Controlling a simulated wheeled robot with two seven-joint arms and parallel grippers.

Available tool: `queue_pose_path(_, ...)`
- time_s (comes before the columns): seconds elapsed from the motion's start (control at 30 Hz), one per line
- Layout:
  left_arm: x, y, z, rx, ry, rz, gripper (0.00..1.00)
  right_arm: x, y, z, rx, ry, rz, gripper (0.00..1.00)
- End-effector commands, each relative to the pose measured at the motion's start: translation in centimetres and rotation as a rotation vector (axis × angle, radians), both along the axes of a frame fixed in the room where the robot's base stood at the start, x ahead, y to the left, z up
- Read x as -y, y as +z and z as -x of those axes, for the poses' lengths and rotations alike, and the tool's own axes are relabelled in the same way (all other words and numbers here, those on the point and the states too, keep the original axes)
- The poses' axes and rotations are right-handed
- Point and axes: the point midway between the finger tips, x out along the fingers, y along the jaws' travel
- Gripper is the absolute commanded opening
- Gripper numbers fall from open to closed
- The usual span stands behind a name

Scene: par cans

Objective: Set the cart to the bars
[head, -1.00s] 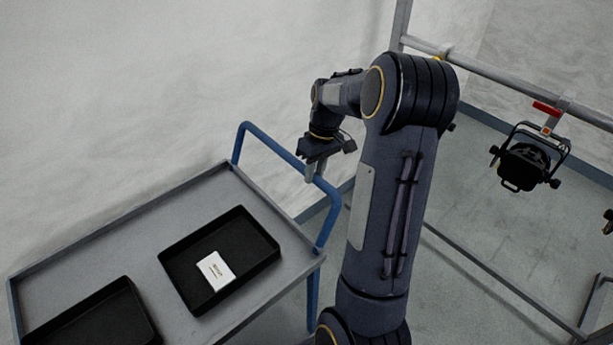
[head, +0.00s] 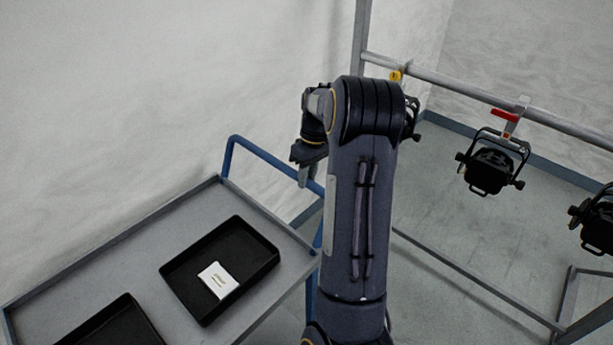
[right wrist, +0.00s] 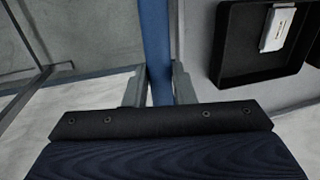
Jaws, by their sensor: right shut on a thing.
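The grey cart (head: 150,243) stands at the lower left in the head view, with a blue push handle (head: 262,154) at its far right end. My right gripper (head: 305,178) is at that handle. In the right wrist view my right gripper (right wrist: 160,88) has its two fingers on either side of the blue handle bar (right wrist: 156,45), shut on it. The pipe bars (head: 455,88) stand at the right in the head view, with black par cans (head: 492,165) hanging from them. My left gripper is not in view.
Two black trays lie on the cart top; the farther tray (head: 185,290) holds a white card (head: 217,280). The nearer tray (head: 110,325) is cut off by the frame. A pale wall (head: 130,90) runs behind the cart. Open floor (head: 430,210) shows under the bars.

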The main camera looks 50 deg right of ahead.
Motion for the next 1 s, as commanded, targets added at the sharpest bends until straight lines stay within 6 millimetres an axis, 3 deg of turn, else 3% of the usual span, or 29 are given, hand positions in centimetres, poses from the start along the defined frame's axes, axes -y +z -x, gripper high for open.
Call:
queue_pose_path(0.03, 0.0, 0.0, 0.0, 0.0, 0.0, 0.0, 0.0, 0.0, 0.0, 0.0, -0.001, 0.001, 0.001, 0.0)
queue_pose_path(0.07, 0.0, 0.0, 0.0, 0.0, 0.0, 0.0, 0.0, 0.0, 0.0, 0.0, -0.001, 0.001, 0.001, 0.27)
queue_pose_path(0.2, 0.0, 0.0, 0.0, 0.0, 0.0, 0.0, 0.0, 0.0, 0.0, 0.0, -0.001, 0.001, 0.001, 0.44)
queue_pose_path(0.57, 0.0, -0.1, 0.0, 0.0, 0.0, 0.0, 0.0, 0.1, 0.7, 0.0, 0.002, 0.001, 0.002, 0.44)
queue_pose_path(1.0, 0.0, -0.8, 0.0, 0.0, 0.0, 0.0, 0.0, 1.4, 7.0, 0.0, 0.001, 0.0, 0.001, 0.44)
